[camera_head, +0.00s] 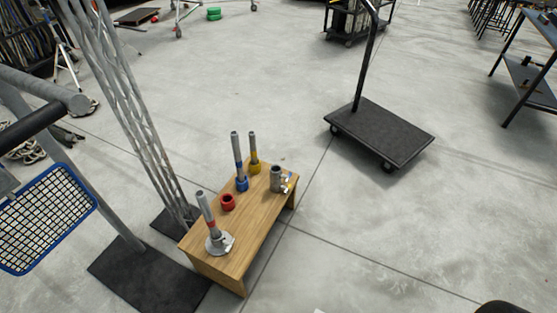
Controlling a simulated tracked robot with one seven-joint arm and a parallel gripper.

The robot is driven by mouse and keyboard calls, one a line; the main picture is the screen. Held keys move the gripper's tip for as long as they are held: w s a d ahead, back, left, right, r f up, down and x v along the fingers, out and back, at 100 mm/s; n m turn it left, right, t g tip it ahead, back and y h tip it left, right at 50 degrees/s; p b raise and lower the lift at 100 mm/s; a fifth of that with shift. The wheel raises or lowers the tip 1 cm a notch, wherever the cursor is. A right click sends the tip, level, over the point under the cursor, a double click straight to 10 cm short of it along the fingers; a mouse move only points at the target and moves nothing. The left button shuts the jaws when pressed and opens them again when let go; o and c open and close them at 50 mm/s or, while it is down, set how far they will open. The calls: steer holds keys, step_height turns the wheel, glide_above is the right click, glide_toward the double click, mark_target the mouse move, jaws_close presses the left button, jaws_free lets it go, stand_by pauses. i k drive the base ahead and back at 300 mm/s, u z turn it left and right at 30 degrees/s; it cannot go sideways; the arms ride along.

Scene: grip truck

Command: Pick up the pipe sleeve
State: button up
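A low wooden table (245,235) stands left of centre. On its right edge is a short, hollow grey metal sleeve (276,180) with bolt-like fittings on its side. It looks like the pipe sleeve and stands upright. Nearby, a grey pipe (237,150) rises from a blue collar (242,184), and another pipe (253,147) rises from a yellow collar (254,167). A red collar (228,202) sits alone on the tabletop. A tilted pipe with a red band (206,210) rises from a round metal flange (220,243) near the front. My gripper does not show.
A black platform cart (380,132) stands to the right behind the table. A lattice truss (125,100) and a blue-framed mesh panel (45,215) crowd the left. Floor to the right is open. A dark shape shows at the bottom right edge, too cropped to tell.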

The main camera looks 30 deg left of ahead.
mark_target(276, 179)
steer(key=u, duration=0.25)
steer(key=i, duration=0.65)
steer(key=u, duration=0.5)
steer(key=k, duration=0.8)
steer(key=u, duration=0.2)
steer(key=i, duration=0.9)
steer(key=z, duration=0.05)
